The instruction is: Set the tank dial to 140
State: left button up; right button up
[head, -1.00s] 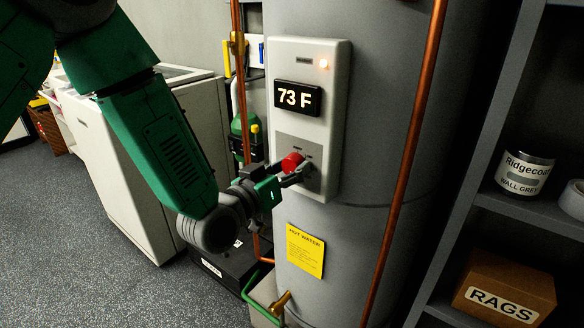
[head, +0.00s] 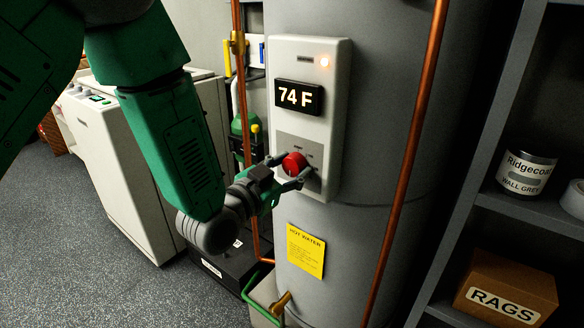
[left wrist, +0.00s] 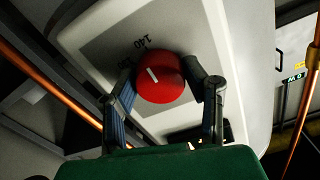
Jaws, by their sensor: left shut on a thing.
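The grey tank (head: 385,120) carries a white control panel (head: 338,75) with a lit display (head: 299,97) reading 74 F. Below the display is a red round dial (head: 294,164). My left gripper (head: 291,174) is shut on the dial, one finger on each side of it. In the left wrist view, the dial (left wrist: 160,78) sits between the two fingers (left wrist: 163,95) and shows a white pointer line. My right gripper is not in view.
Copper pipes (head: 411,140) run upright in front of the tank, with another (head: 240,90) left of the panel. A yellow HOT WATER label (head: 305,250) is below the panel. A shelf with a paint can (head: 526,172) and a RAGS box (head: 505,290) stands right.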

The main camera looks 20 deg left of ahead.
pick_arm(q)
jog(key=shift+s+f, duration=0.1)
jog(key=shift+f, duration=0.1)
jog(key=o, duration=1.2)
jog(key=shift+c, duration=0.2)
jog(key=shift+r, duration=0.1)
jog(key=v, duration=1.1)
jog(key=shift+s+a, duration=0.15)
jog(key=shift+s, duration=0.25)
